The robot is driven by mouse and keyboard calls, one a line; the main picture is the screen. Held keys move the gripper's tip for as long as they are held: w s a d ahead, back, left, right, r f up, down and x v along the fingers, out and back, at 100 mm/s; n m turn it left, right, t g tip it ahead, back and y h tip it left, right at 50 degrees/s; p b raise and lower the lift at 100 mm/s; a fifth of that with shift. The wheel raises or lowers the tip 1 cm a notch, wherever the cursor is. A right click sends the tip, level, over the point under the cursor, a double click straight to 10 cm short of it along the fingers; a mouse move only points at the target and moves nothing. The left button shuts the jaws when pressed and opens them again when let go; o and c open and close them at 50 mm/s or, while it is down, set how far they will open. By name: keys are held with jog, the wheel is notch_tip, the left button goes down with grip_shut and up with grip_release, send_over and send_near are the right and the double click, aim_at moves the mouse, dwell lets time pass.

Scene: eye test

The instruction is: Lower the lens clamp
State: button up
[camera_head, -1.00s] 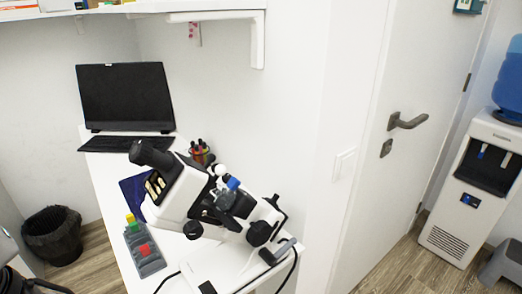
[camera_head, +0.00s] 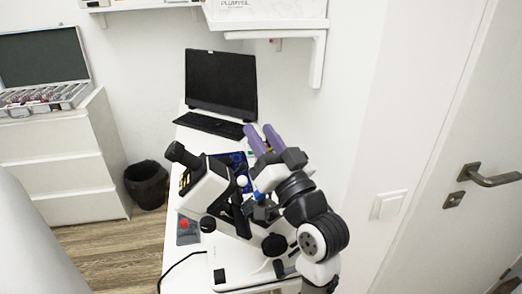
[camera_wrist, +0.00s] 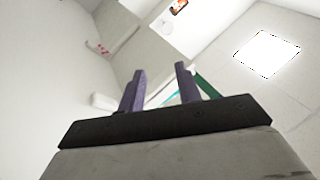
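A white and black lens-measuring instrument (camera_head: 207,188) with a tilted black eyepiece stands on the white desk. A small blue part (camera_head: 259,197) and a white round knob (camera_head: 242,181) show at its middle. I cannot tell which part is the lens clamp; my arm hides much of the instrument's right side. My gripper (camera_head: 259,129) has two purple fingers pointing up, above and behind the instrument in the picture. In the wrist view my gripper (camera_wrist: 160,68) is open, its fingers apart with nothing between them. The instrument does not show there.
A black monitor (camera_head: 221,82) and keyboard (camera_head: 209,125) stand at the desk's far end. A grey tray (camera_head: 188,230) with a red item lies left of the instrument. A wall shelf (camera_head: 266,22) hangs above. A black bin (camera_head: 146,184) and white drawers (camera_head: 62,165) stand left.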

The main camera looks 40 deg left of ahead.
jog(key=w+d+f+g+h+p, duration=0.1)
jog(key=d+f+g+h+p, duration=0.1)
jog(key=d+f+g, duration=0.25)
jog(key=g+h+p, duration=0.1)
jog(key=g, duration=0.2)
send_near(244, 164)
jog(key=a+p, duration=0.1)
jog(key=a, duration=0.2)
jog(key=a+p, duration=0.2)
jog(key=a, duration=0.1)
jog(key=w+a+p, duration=0.1)
jog(key=a+p, duration=0.1)
jog(key=a, duration=0.1)
jog(key=shift+a, duration=0.15)
jog(key=shift+a+f, duration=0.15)
jog(key=shift+a, duration=0.4)
jog(key=shift+w, duration=0.1)
grip_shut()
